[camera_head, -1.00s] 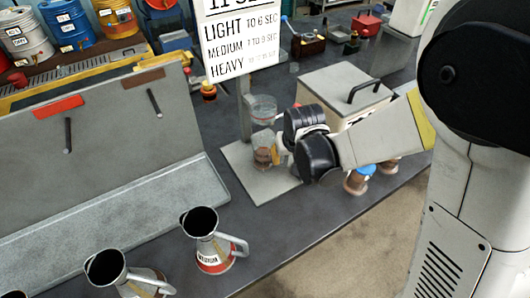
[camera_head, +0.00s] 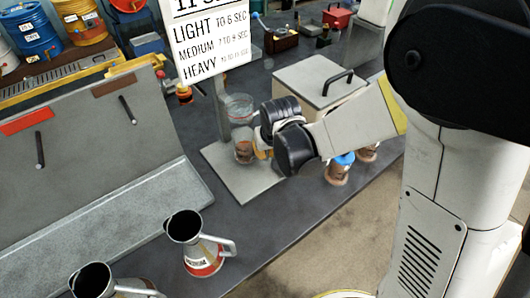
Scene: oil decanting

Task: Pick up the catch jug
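A small clear vessel with something brown in it, which I take to be the catch jug (camera_head: 243,151), stands on a pale base plate (camera_head: 246,187) in the middle of the head view. A clear cup (camera_head: 238,107) is held above it on the sign's post. My gripper (camera_head: 264,148) is low at the vessel's right side, partly hidden by its own dark wrist. A yellow-orange bit shows between gripper and vessel. I cannot tell whether the fingers touch or surround the vessel, or whether they are open.
A grey box with a black handle (camera_head: 318,82) stands behind my arm. Jars, one with a blue lid (camera_head: 338,171), stand right of the plate. Metal pouring jugs (camera_head: 201,255) stand front left, before a grey sloped rack (camera_head: 100,235). A lettered sign (camera_head: 212,45) stands above the plate.

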